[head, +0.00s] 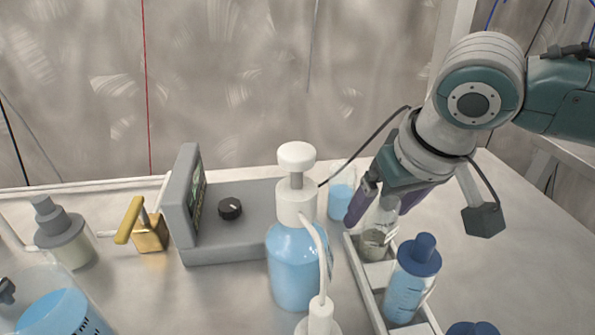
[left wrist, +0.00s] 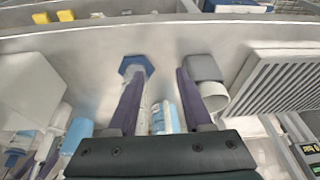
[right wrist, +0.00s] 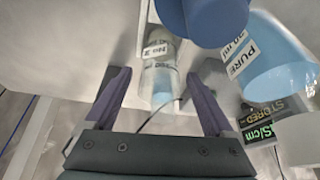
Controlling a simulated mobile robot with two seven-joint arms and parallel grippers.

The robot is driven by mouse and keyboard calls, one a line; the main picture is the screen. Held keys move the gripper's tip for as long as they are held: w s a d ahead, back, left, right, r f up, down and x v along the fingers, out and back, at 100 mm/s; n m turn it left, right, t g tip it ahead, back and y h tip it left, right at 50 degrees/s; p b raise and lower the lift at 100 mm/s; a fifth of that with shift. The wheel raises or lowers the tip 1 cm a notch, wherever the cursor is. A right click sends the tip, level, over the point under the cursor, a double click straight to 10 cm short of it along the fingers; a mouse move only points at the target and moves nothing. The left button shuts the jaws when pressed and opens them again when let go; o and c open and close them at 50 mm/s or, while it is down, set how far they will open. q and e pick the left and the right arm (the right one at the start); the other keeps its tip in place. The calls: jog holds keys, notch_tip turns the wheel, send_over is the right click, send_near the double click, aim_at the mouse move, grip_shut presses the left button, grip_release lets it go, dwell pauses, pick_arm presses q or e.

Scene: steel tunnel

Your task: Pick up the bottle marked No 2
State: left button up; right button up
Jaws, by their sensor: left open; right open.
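A small clear bottle (head: 376,236) stands in the end compartment of a narrow white rack (head: 362,277) in the head view. In the right wrist view the bottle (right wrist: 160,82) carries a white label that reads No 2. My right gripper (head: 384,207) is open, its purple fingers around the bottle's upper part in the head view. In the right wrist view the bottle lies between the open fingers of this gripper (right wrist: 157,78); I cannot tell whether either touches it. My left gripper (left wrist: 155,78) shows only in the left wrist view, open, with its fingers apart.
A blue-capped bottle (head: 411,280) stands in the rack, close to the clear one. A pump bottle (head: 293,265) of blue liquid, a beaker (head: 341,190) and a grey meter (head: 232,219) stand left of the rack.

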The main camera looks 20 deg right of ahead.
jog(key=shift+c, duration=0.2)
grip_shut()
dwell(0.4)
jog(key=shift+r, duration=0.15)
